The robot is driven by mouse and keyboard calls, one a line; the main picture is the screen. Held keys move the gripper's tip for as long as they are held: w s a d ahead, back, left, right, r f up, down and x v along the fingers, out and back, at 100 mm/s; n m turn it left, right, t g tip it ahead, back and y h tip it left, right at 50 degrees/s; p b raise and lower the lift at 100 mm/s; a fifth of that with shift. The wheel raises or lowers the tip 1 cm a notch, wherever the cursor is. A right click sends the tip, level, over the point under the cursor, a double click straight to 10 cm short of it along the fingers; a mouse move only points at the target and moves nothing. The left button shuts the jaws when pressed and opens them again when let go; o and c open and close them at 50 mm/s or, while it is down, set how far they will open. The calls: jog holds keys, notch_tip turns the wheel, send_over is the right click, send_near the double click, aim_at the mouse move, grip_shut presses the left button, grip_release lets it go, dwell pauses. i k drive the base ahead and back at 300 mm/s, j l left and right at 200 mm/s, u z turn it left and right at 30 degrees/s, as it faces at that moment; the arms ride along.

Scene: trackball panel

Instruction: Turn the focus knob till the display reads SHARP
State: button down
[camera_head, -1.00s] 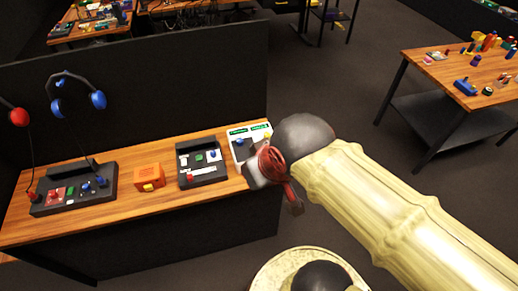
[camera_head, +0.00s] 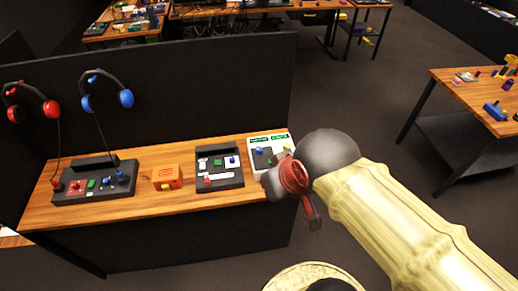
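A white and grey panel (camera_head: 255,168) with two small green displays (camera_head: 269,139) stands at the right end of the wooden bench. Their text is too small to read. A blue knob (camera_head: 260,151) sits on the panel below the left display; no label on it can be read. My gripper (camera_head: 272,184), with red and grey parts, is in front of the panel's lower right part and hides it. The fingers cannot be made out, so I cannot tell whether they are open or touch the panel.
Left of the panel on the bench (camera_head: 130,211) are a dark control box (camera_head: 220,178), an orange box (camera_head: 167,177) and a wider dark console (camera_head: 92,187). Red and blue headphones (camera_head: 127,98) hang on the dark partition (camera_head: 200,90). Another table stands at the right.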

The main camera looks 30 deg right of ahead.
aim_at(259, 150)
jog(key=i+l, duration=0.15)
jog(key=l, duration=0.2)
jog(key=i+l+u, duration=0.1)
jog(key=l, duration=0.3)
jog(key=i+l, duration=0.2)
jog(key=l, duration=0.15)
jog(key=i+l+u, duration=0.1)
jog(key=l, duration=0.3)
